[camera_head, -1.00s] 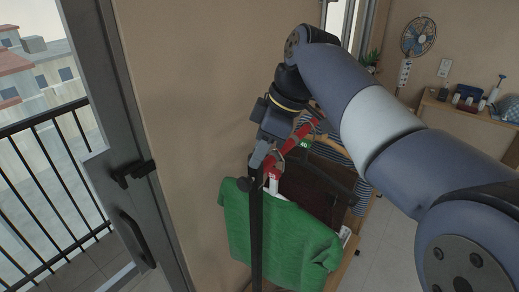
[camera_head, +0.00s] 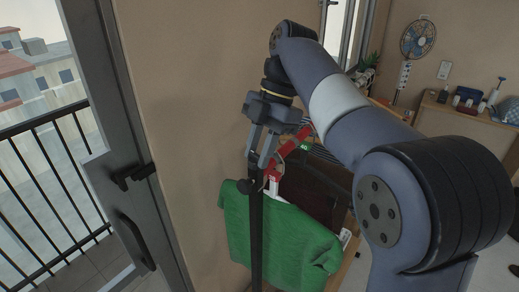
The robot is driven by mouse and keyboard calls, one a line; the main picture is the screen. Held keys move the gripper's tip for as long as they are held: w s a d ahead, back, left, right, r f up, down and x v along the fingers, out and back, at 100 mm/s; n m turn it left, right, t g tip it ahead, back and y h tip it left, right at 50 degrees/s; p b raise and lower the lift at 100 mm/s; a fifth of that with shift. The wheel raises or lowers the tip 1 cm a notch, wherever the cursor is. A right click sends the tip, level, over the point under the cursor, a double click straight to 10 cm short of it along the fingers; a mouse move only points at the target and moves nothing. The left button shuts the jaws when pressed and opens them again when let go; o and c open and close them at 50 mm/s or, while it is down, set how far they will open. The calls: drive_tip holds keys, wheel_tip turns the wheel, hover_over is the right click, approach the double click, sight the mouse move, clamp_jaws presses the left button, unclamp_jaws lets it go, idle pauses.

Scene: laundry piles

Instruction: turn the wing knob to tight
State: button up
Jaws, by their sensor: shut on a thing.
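A black garment-rack post (camera_head: 256,228) stands upright in the middle of the view. The wing knob (camera_head: 257,159) is a small dark piece at the top of this post, mostly hidden between the fingers. My gripper (camera_head: 259,161) points down over the post top, one finger on each side, and is shut on the knob. The knob's exact angle and wing shape are too small and covered to tell.
A red part (camera_head: 295,148) and dark clothes (camera_head: 315,185) are close on the right. A beige wall and a balcony door frame (camera_head: 125,130) are on the left. A shelf (camera_head: 450,115) stands at the back right.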

drive_tip(key=shift+n, duration=0.5)
drive_tip(key=shift+h, duration=0.3)
drive_tip(key=o, duration=1)
drive_tip(key=shift+c, duration=0.2)
